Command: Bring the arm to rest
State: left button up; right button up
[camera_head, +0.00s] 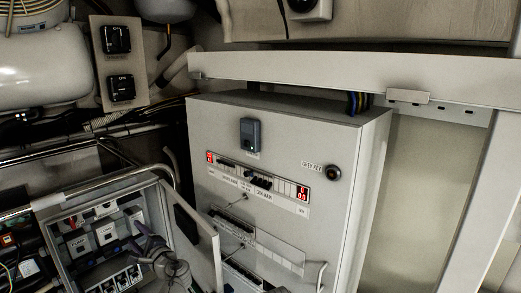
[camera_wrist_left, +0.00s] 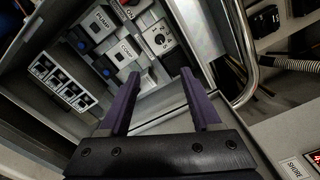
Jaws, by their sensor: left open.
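My left gripper (camera_head: 146,243) is at the lower left of the head view, in front of the open grey box with switches. Its two purple fingers stand apart in the left wrist view (camera_wrist_left: 160,74), with nothing between them. The fingers point toward the inside of the open box (camera_wrist_left: 110,55), where labelled switch modules and a row of sockets show. I cannot tell how far the fingertips are from the modules. My right gripper is in neither view.
A grey cabinet (camera_head: 285,125) with red displays and a key switch stands right of the box. The box's open door (camera_head: 195,225) stands between them. A metal rail (camera_head: 120,183) curves above the box; it also crosses the wrist view (camera_wrist_left: 246,50). A long beam (camera_head: 300,70) spans the top.

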pick_arm(q)
jog(key=s+d+f+n+g+h+p, duration=0.25)
jog(key=s+d+f+n+g, duration=0.2)
jog(key=d+f, duration=0.3)
jog(key=s+d+f+n+g+h+p, duration=0.1)
jog(key=s+d+f+n+g+h, duration=0.25)
jog(key=s+d+f, duration=0.35)
jog(key=s+d+f+n+g+h, duration=0.1)
jog(key=s+d+g+h, duration=0.1)
jog(key=s+d, duration=0.3)
jog(key=s+d+f+g+h+p, duration=0.1)
jog(key=s+d+h, duration=0.3)
jog(key=d, duration=0.7)
jog(key=shift+s+d+f+n+g, duration=0.2)
jog(key=shift+s+f+n+g, duration=0.25)
jog(key=shift+s, duration=0.5)
